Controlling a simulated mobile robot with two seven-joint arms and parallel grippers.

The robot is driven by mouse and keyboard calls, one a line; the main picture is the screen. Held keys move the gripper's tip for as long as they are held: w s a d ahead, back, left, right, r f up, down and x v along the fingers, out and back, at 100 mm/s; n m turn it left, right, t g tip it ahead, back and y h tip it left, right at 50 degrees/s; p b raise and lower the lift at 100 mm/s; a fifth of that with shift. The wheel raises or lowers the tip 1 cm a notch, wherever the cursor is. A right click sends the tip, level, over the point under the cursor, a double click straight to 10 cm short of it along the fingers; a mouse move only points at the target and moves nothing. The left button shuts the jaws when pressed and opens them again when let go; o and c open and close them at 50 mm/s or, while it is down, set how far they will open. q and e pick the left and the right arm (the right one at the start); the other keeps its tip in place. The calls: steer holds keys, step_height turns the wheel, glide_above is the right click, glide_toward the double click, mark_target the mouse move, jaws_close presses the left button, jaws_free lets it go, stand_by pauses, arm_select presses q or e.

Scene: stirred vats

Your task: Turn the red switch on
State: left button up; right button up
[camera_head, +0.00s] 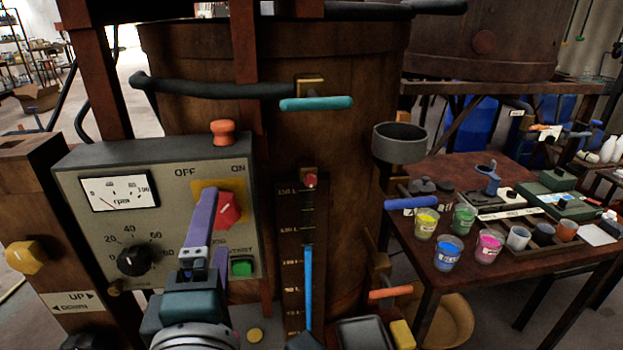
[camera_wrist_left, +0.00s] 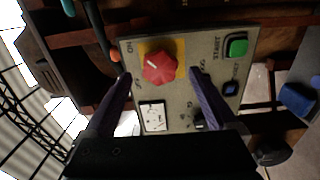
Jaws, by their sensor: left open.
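The red switch (camera_head: 229,210) is a rotary knob on a yellow plate on the grey control panel (camera_head: 160,163), with OFF, ON and JOG printed around it. In the left wrist view the red switch (camera_wrist_left: 160,67) has a pale mark on its face; which label it points at is not clear. My left gripper (camera_head: 215,222) has purple fingers, open and in front of the panel. In the wrist view the fingertips of the left gripper (camera_wrist_left: 160,77) are on either side of the knob, apart from it. In the head view a finger partly covers the plate. My right gripper is not in view.
The panel also has a green start button (camera_head: 242,268), a black dial (camera_head: 134,260), an rpm meter (camera_head: 118,192) and an orange knob (camera_head: 222,131) on top. A level gauge (camera_head: 308,270) and a wooden vat (camera_head: 345,150) stand to the right. Paint cups stand on a table (camera_head: 440,285).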

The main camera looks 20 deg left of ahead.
arm_select(q)
steer(key=v, duration=0.6)
stand_by(0.3)
